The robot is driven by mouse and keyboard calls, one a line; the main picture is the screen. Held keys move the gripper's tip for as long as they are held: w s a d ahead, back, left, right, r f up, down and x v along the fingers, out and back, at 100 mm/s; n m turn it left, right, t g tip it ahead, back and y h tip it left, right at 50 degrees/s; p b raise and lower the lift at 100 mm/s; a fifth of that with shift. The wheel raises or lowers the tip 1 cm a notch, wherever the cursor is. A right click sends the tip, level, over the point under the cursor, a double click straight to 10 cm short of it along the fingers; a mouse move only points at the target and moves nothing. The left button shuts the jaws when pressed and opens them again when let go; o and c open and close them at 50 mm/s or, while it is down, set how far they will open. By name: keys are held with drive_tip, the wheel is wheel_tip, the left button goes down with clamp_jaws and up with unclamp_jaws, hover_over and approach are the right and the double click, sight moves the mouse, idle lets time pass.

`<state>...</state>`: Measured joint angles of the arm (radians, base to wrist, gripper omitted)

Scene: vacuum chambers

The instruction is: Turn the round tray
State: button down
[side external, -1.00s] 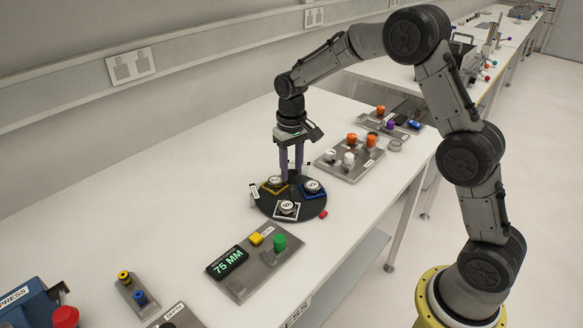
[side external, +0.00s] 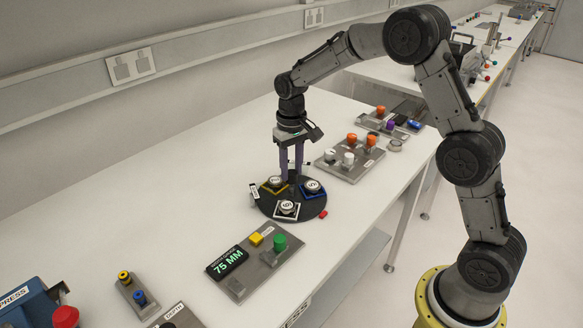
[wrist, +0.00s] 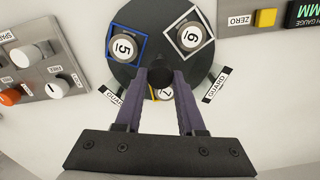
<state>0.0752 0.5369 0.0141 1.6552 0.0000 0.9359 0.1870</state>
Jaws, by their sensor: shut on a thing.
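The round black tray (side external: 265,206) lies on the white bench below my arm. It bears three round numbered pieces in coloured square frames: blue (side external: 313,187), white (side external: 287,208) and yellow (side external: 275,183). The wrist view shows the 5 in the blue frame (wrist: 124,46) and the 6 in the white frame (wrist: 190,38); the third is mostly hidden behind my fingers. My gripper (side external: 292,178) points down with its purple fingers shut on the black central knob (wrist: 154,77) of the tray.
Labels reading GUARD (wrist: 216,84) stand by the tray's edge. A small red block (side external: 323,214) lies beside it. A gauge panel (side external: 254,262) reading 75 MM with yellow and green buttons is in front; a knob panel (side external: 348,160) is to the right. Bare bench lies left.

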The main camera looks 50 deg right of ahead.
drive_tip(key=shift+r+m, duration=0.1)
drive_tip(key=shift+m, duration=12.3)
drive_tip(key=shift+r+m, duration=0.1)
drive_tip(key=shift+m, duration=3.3)
